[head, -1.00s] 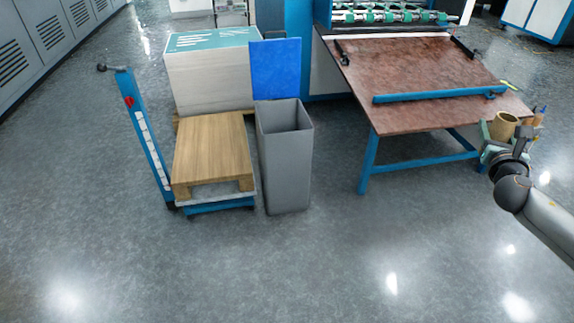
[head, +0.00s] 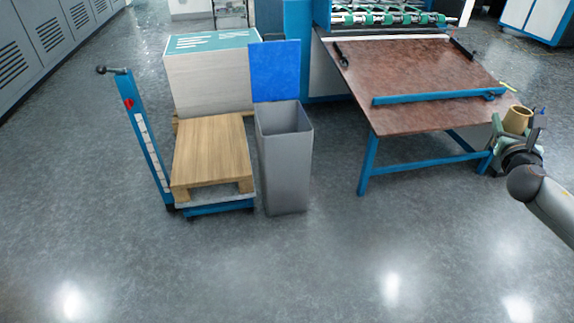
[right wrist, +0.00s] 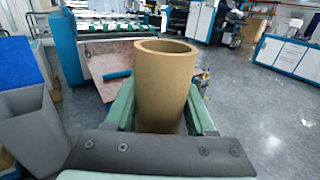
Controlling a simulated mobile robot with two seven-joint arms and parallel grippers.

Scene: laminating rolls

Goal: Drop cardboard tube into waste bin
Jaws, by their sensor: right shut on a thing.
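A brown cardboard tube (head: 517,119) is at the right in the head view. My right gripper (head: 508,128) is shut on it, beside the right end of the brown table. In the right wrist view the hollow tube (right wrist: 165,90) stands between the green fingers of the gripper (right wrist: 163,110), its open end up. The grey waste bin (head: 286,165) stands open on the floor left of the table, well away from the gripper. It also shows at the left edge of the right wrist view (right wrist: 32,135). My left gripper is not in view.
A brown-topped table (head: 425,85) with a blue bar stands between the bin and my right arm. A pallet truck with a wooden pallet (head: 210,150) is left of the bin. A blue panel (head: 275,70) rises behind the bin. The floor in front is clear.

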